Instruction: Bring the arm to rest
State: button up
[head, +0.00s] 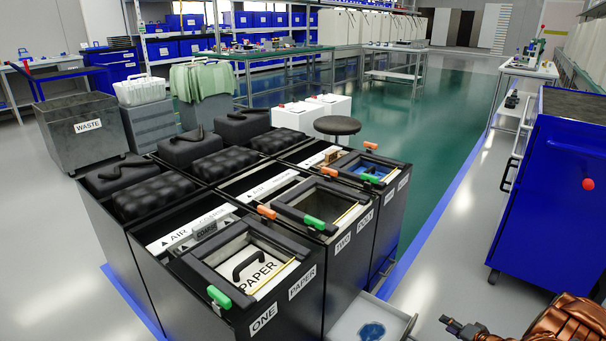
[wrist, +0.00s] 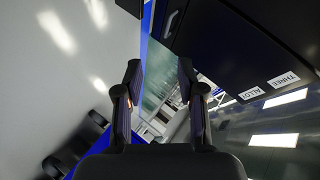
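My gripper (head: 463,328) is at the bottom right of the head view, at the end of my copper-coloured arm, over the floor to the right of the black cabinet row. In the wrist view my gripper (wrist: 160,75) has its two dark fingers apart, with nothing between them. The cabinet row (head: 312,288) has units labelled ONE PAPER and TWO POLY, with open-topped bays and green and orange handles. In the wrist view a dark cabinet front (wrist: 245,45) with THREE and ALLOY labels appears tilted at the upper right, apart from the fingers.
A pale drawer (head: 348,318) holding something blue stands out low at the cabinet front, left of my gripper. A blue cabinet (head: 550,190) on casters stands at the right. A round stool (head: 337,126) stands behind the row. The green aisle (head: 440,150) is clear.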

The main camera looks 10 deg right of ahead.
jog(key=w+r+n+g+h+p, duration=0.1)
jog(key=w+r+g+h+p, duration=0.2)
jog(key=r, duration=0.8)
jog(key=w+r+n+h+p, duration=0.15)
jog(key=w+r+p, duration=0.35)
jog(key=r, duration=0.7)
jog(key=s+a+r+n+g+p, duration=0.15)
jog(key=a+r+p, duration=0.25)
jog(key=r, duration=0.4)
jog(key=s+a+r+g+h+p, duration=0.1)
jog(key=s+a+r+p, duration=0.15)
jog(key=r, duration=0.55)
jog(key=s+a+r+n+g+p, duration=0.1)
jog(key=a+r+p, duration=0.35)
jog(key=r, duration=0.35)
jog(key=s+a+r+n+g+y+p, duration=0.15)
jog(key=s+a+r+g+p, duration=0.25)
jog(key=s+a+r+p, duration=0.95)
jog(key=s+a+r+n+g+y+p, duration=0.1)
jog(key=s+a+r+n+p, duration=0.1)
jog(key=s+a+r, duration=0.5)
jog(key=s+a+r+n+g+y+p, duration=0.1)
jog(key=s+a+r+n+g+p, duration=0.1)
jog(key=s+a+r, duration=0.5)
jog(key=s+a, duration=0.3)
jog(key=s, duration=0.4)
jog(key=shift+s+a+r+p, duration=0.25)
jog(key=shift+a+r+p, duration=0.05)
jog(key=shift+a+r, duration=0.05)
jog(key=shift+a, duration=0.1)
